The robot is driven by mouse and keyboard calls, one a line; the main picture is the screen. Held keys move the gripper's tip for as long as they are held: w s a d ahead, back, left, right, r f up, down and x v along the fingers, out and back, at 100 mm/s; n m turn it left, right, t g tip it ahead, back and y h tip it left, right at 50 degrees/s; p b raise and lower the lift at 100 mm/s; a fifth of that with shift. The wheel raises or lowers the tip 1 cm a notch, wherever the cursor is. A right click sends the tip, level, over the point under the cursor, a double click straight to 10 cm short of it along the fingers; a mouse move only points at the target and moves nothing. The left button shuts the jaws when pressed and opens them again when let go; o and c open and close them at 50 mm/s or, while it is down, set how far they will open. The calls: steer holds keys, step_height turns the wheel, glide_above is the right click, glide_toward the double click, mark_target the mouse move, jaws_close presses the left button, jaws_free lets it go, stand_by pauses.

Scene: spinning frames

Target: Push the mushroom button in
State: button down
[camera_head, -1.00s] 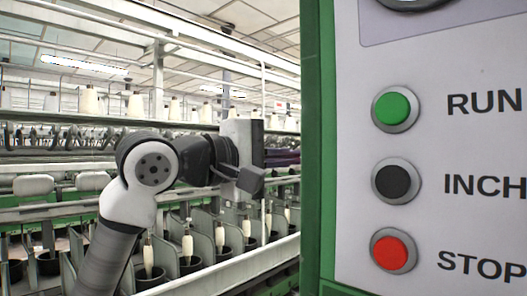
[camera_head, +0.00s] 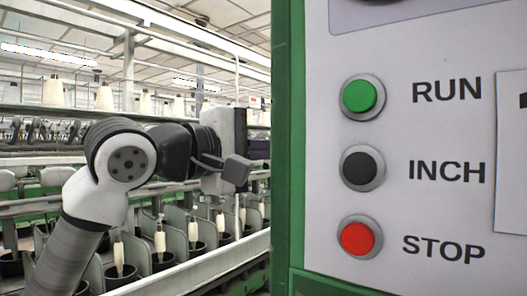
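A control panel (camera_head: 400,50) fills the right of the view, with three round buttons in a column. A green button (camera_head: 360,95) is labelled RUN, a black button (camera_head: 359,168) INCH, and a red button (camera_head: 357,239) STOP. Each sits in a grey ring; which one is the mushroom button I cannot tell from shape alone. My gripper (camera_head: 232,172) is at the end of my arm, left of the panel's green edge and apart from the buttons. Its fingers are not clear enough to show whether they are open or shut.
The green panel frame (camera_head: 289,150) stands between my gripper and the buttons. Behind my arm are a spinning machine with white bobbins (camera_head: 160,240), dark cups and a pale rail (camera_head: 200,268). White cones (camera_head: 53,92) stand on an upper shelf.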

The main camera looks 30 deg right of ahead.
steer(key=shift+s+d+f, duration=0.1)
steer(key=shift+s, duration=0.35)
steer(key=a+b, duration=0.3)
steer(key=a, duration=1.1)
steer(key=shift+s, duration=0.4)
